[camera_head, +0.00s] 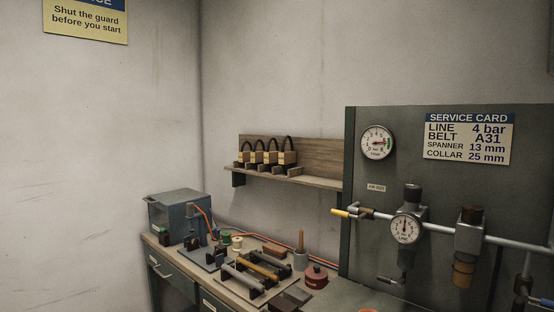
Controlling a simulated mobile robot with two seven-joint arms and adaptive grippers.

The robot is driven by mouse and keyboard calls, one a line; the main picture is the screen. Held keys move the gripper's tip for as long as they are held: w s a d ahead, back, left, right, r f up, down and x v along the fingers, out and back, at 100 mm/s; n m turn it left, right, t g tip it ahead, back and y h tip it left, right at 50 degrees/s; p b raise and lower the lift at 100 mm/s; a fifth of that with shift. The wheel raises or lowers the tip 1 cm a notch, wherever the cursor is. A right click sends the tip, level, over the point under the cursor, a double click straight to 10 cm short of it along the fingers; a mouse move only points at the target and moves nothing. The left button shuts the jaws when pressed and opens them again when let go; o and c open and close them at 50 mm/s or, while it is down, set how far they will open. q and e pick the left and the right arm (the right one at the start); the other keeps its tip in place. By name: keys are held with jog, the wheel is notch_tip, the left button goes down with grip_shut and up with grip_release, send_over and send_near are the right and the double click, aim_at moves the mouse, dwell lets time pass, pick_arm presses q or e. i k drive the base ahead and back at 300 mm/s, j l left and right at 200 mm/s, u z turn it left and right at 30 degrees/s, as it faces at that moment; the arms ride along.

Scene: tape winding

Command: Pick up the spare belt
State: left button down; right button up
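A service card (469,138) on the dark green panel reads "BELT A31", along with line 4 bar, spanner 13 mm and collar 25 mm. Neither of my grippers shows in this view. The workbench (344,293) runs along the wall, and its near right part is cut off by the frame's lower edge.
A red round container (316,277) stands nearby. A pipe and regulator (407,228) stick out from the panel (376,101).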

aim_at(269, 157)
jog(key=z, duration=0.55)
jog(key=j+z, duration=0.2)
jog(key=z, duration=0.2)
jog(key=i+j+z, duration=0.1)
jog(key=z, duration=0.35)
jog(key=j+z, duration=0.25)
jog(key=z, duration=0.15)
jog(key=k+j+z, duration=0.1)
jog(key=j+z, duration=0.2)
jog(key=j, duration=0.15)
jog(key=k+j+z, duration=0.1)
jog(key=j+z, duration=0.25)
jog(key=k+j+z, duration=0.1)
jog(key=j, duration=0.25)
jog(key=k+j+z, duration=0.1)
jog(key=j, duration=0.2)
jog(key=k+j+z, duration=0.1)
jog(key=j, duration=0.25)
jog(key=k+j, duration=0.3)
jog(key=j, duration=0.15)
jog(key=k+j+z, duration=0.1)
jog(key=k+j, duration=0.15)
jog(key=j, duration=0.15)
